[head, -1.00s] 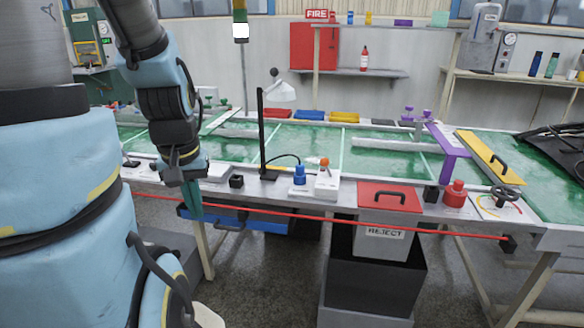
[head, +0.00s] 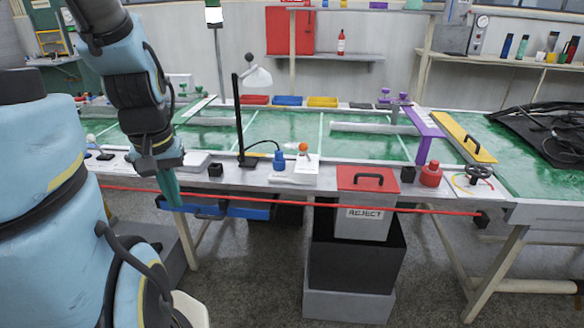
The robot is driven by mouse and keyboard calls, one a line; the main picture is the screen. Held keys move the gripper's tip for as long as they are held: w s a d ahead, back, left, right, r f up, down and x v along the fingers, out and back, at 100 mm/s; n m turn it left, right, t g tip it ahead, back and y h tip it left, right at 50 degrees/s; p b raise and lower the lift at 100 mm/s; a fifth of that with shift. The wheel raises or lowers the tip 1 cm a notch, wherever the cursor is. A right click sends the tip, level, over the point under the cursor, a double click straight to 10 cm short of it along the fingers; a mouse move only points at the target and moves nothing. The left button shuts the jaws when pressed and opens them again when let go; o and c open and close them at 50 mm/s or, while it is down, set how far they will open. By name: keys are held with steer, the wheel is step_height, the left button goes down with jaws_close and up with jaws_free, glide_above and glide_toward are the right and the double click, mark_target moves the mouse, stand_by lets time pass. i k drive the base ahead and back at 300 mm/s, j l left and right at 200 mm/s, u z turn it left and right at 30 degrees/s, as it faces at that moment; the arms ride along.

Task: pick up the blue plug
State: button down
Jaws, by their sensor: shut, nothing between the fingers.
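The blue plug (head: 279,160) stands upright on a pale base at the front edge of the bench, in the middle of the head view. A thin black cable arcs close behind it; I cannot tell whether it joins the plug. My gripper (head: 170,190) hangs to the left of the plug, with teal fingers pointing down near the bench's front edge. The fingers are shut and empty, well apart from the plug.
A black lamp post (head: 239,120) stands between my gripper and the plug. A white fitting with an orange top (head: 303,147) is right beside the plug. A red rail (head: 290,203) runs along the bench front. A red REJECT lid (head: 355,186) lies further right.

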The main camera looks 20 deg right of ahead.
mark_target(279, 155)
steer(key=u, duration=0.65)
steer(key=l+u, duration=0.2)
steer(key=l, duration=0.5)
steer(key=k+l+u, duration=0.15)
steer(key=l, duration=0.55)
steer(key=l+u, duration=0.2)
steer(key=l, duration=0.45)
